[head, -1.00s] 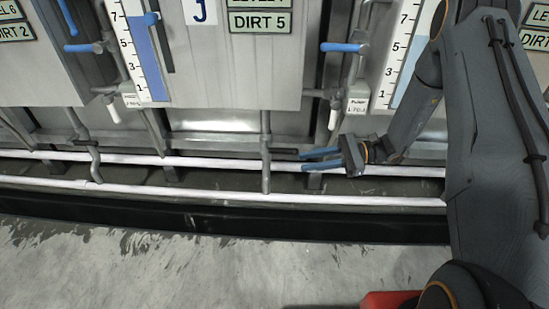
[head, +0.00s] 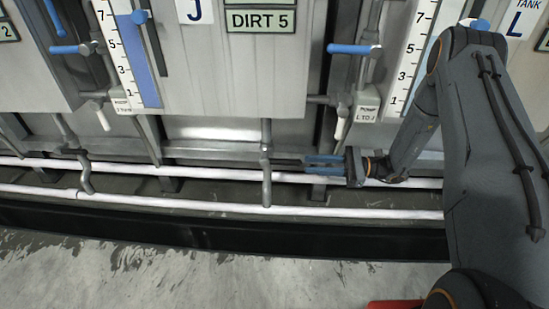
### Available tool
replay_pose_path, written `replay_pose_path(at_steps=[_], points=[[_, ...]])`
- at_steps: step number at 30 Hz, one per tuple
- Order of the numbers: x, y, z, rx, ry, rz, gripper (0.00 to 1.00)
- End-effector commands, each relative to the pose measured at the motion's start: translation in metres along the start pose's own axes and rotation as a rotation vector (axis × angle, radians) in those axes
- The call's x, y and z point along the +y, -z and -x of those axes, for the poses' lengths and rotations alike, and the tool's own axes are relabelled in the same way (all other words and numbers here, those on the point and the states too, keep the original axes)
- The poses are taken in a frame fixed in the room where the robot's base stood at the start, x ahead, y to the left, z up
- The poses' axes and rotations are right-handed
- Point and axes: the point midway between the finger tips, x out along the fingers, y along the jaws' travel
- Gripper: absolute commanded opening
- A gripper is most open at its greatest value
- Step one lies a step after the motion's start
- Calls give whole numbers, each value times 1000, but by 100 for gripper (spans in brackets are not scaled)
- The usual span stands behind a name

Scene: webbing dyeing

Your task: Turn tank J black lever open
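Tank J (head: 215,75) is the grey tank at upper centre with the J label. A drain pipe (head: 266,185) comes down below it. A thin black lever (head: 288,161) appears to stick out to the right from this pipe, roughly level. My gripper (head: 306,164) is to the right of the lever, with its two blue fingers pointing left and a gap between them. It is open and looks empty. The fingertips are close to the lever's end; I cannot tell whether they touch it.
White pipes (head: 350,211) run along the tanks' foot above a dark kerb (head: 220,235). Blue-handled levers (head: 350,49) and a pump valve box marked L TO J (head: 366,108) stand above my gripper. A wet concrete floor (head: 200,275) lies in front.

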Motion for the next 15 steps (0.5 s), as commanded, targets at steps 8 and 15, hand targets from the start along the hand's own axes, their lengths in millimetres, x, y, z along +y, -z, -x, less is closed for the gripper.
replay_pose_path(at_steps=[8, 15], points=[[2, 0, -23, -2, -15, 0, 25], [4, 0, -72, -4, -23, 0, 25]])
